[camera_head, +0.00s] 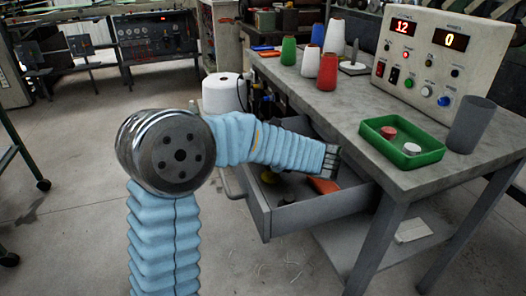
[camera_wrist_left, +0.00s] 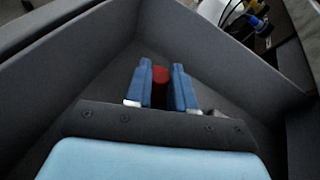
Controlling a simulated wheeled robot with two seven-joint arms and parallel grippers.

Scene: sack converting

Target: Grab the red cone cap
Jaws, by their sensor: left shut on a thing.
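My left gripper (camera_wrist_left: 161,80) has its blue fingers closed on the sides of a small red piece, the red cone cap (camera_wrist_left: 160,77), inside the grey drawer (camera_wrist_left: 225,60). In the head view my left arm reaches over the open drawer (camera_head: 325,209), and the fingertips and the held cap are hidden there. Another round red piece (camera_head: 389,132) lies beside a white one (camera_head: 411,149) in the green tray (camera_head: 375,125) on the table. My right gripper is not in view.
Drawer walls stand close around the left gripper. Coloured cones, including a red one (camera_head: 327,72), a control box (camera_head: 440,58) and a grey cup (camera_head: 470,124) stand on the table (camera_head: 345,105).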

